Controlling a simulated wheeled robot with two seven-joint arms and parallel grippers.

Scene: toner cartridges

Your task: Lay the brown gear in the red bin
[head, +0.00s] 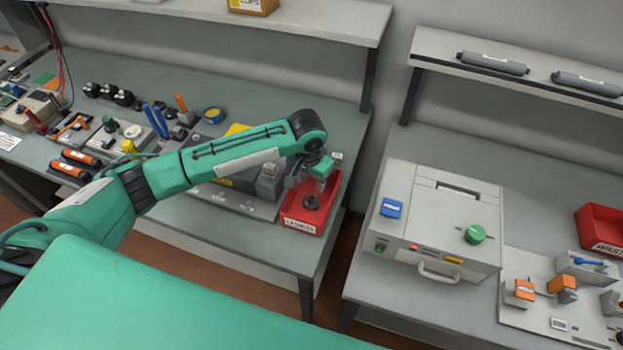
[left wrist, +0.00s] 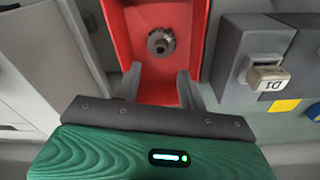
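The red bin (head: 297,218) stands near the right front corner of the left table, with a label on its front. The brown gear (head: 311,202), dark with a round hub, is inside it; in the left wrist view the gear (left wrist: 161,42) lies on the bin floor (left wrist: 150,85), clear of the walls. My left gripper (head: 318,182) is over the bin. In the left wrist view its two fingers (left wrist: 159,84) are spread with nothing between them, and the gear is beyond the tips. My right gripper is not in view.
A grey machine with a tag marked D1 (left wrist: 268,78) stands right beside the bin. A grey box machine with a green knob (head: 475,235) is on the right table, across a gap. Another red bin (head: 603,228) is at the far right.

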